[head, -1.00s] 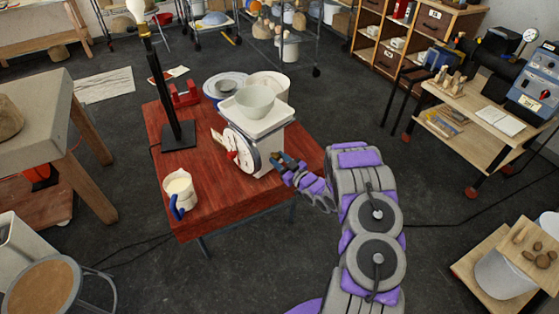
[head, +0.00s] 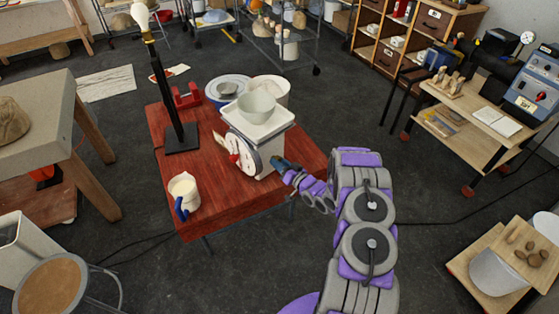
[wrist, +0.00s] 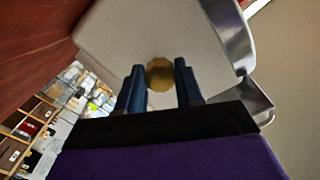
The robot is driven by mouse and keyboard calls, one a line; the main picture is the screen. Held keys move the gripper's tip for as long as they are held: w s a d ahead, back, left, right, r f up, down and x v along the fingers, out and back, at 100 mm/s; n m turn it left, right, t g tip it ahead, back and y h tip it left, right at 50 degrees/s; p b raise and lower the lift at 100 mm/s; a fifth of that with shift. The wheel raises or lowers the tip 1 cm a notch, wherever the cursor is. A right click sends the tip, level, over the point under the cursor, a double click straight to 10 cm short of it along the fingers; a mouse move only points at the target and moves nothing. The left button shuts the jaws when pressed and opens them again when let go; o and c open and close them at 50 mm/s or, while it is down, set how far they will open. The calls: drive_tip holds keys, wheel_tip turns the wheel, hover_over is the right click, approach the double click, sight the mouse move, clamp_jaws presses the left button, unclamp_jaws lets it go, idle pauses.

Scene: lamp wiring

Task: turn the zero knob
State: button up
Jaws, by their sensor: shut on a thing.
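A white kitchen scale (head: 270,155) with a round dial (head: 243,154) and a pale bowl (head: 257,106) on its pan stands on the red table. My gripper (head: 278,163) is at the scale's right side, low on the body. In the wrist view, a round brass-coloured knob (wrist: 160,74) sticks out from the pale side of the scale (wrist: 150,35). The two blue fingers of my gripper (wrist: 160,79) are on either side of the knob, shut on it. The knob is hidden behind my gripper in the head view.
The table's right edge is close to my gripper.

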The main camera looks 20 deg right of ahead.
drive_tip(key=m+p, duration=0.1)
drive_tip(key=m, duration=0.4)
drive_tip(key=shift+d+p, duration=0.1)
drive_tip(key=shift+p, duration=0.2)
drive_tip(key=shift+m, duration=0.4)
drive_tip(key=o, duration=1)
drive_tip(key=shift+d+f, duration=0.1)
drive_tip(key=shift+o, duration=0.2)
drive_tip(key=v, duration=1.7)
drive_tip(key=shift+s+d, duration=0.15)
